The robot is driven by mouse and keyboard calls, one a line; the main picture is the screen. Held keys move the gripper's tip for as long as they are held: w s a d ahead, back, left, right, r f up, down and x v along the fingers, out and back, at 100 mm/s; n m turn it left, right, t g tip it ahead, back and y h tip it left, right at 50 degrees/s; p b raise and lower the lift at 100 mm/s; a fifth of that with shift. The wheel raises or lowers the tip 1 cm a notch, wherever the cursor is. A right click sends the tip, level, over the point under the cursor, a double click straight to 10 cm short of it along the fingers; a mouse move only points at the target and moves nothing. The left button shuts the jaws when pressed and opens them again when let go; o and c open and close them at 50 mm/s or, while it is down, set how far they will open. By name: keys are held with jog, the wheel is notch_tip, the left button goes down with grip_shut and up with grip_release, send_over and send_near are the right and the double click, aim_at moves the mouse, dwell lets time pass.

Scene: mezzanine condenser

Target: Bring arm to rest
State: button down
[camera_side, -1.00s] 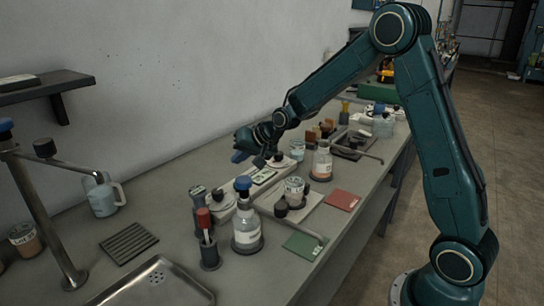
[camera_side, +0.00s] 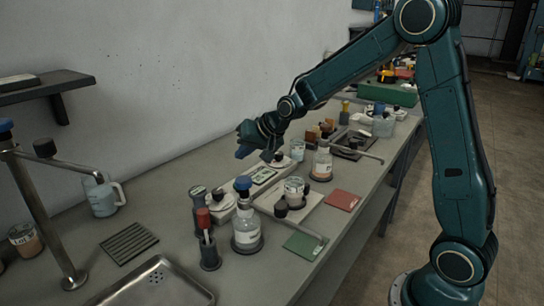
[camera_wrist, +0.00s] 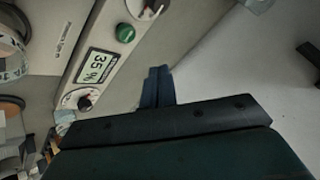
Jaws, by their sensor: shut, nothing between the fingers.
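My gripper (camera_side: 243,153) is in the air above the back part of the bench, near the wall, in the side view. The same display unit shows in the side view (camera_side: 263,176).
A bottle with a blue cap (camera_side: 246,225), a brown-topped bottle (camera_side: 321,162) and a beaker (camera_side: 294,188) stand on the bench. A red mat (camera_side: 342,200) and a green mat (camera_side: 302,243) lie near the front edge. A wall shelf (camera_side: 45,88) is at the left. The air around the gripper looks clear.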

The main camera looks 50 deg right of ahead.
jog(key=s+a+r+n+g, duration=0.1)
jog(key=s+a+r+n, duration=0.1)
jog(key=s, duration=1.5)
jog(key=s+a+r+n+g+h, duration=0.1)
jog(key=s+r, duration=0.5)
jog(key=s, duration=1.1)
jog(key=a+n+g, duration=0.1)
jog(key=a+n, duration=0.1)
jog(key=n, duration=0.1)
jog(key=shift+s+a+r+n, duration=0.2)
jog(key=shift+s+a+n, duration=0.15)
jog(key=shift+n, duration=0.05)
